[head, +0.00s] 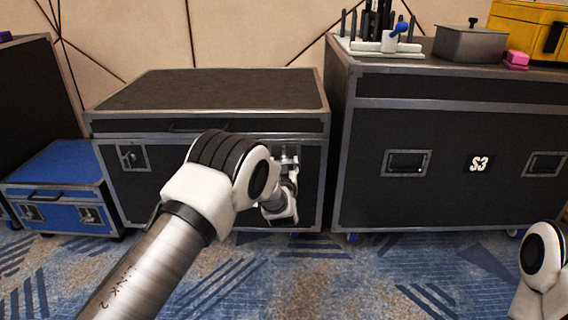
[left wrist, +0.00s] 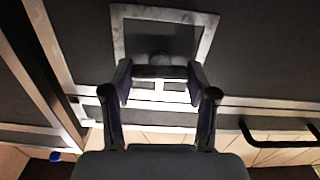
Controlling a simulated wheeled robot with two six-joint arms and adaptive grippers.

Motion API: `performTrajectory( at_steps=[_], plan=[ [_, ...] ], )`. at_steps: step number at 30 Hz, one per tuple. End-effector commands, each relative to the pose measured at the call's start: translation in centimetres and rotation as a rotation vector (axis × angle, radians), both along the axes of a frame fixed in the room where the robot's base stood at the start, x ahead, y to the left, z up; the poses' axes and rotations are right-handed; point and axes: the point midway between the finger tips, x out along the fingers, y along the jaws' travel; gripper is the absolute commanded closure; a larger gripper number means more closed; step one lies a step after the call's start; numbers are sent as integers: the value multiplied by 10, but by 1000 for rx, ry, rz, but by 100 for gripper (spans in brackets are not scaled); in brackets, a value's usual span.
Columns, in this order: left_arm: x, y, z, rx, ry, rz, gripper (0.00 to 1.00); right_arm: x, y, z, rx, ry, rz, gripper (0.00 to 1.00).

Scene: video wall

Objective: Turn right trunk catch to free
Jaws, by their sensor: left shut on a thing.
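The black trunk (head: 210,92) with metal edges stands on the carpet, its lid down. Its left catch (head: 132,157) shows in the head view, a silver-framed plate on the front. The right catch is mostly hidden there behind my left arm and gripper (head: 288,165). In the left wrist view the right catch's silver-framed plate (left wrist: 165,13) is at the top. My left gripper (left wrist: 160,83) has a finger on each side of the catch's small turning part (left wrist: 160,70) and is shut on it. How far the catch is turned is hard to tell. My right gripper is out of view.
A taller black case (head: 450,150) marked S3 stands close on the right, bearing a tool rack (head: 385,46), a grey box (head: 470,44) and a yellow case (head: 535,28). A small blue case (head: 62,185) stands left. Open carpet (head: 330,285) lies in front.

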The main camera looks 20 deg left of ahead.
Motion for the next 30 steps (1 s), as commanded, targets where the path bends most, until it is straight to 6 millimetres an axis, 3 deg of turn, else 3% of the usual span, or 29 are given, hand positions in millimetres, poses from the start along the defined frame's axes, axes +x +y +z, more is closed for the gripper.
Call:
performTrajectory(
  at_steps=[8,30],
  plan=[
    [-1,0,2,-170,-45,0,77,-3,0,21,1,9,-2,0],
    [-1,1,0,-839,-237,1,77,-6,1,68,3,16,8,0]
  ],
)
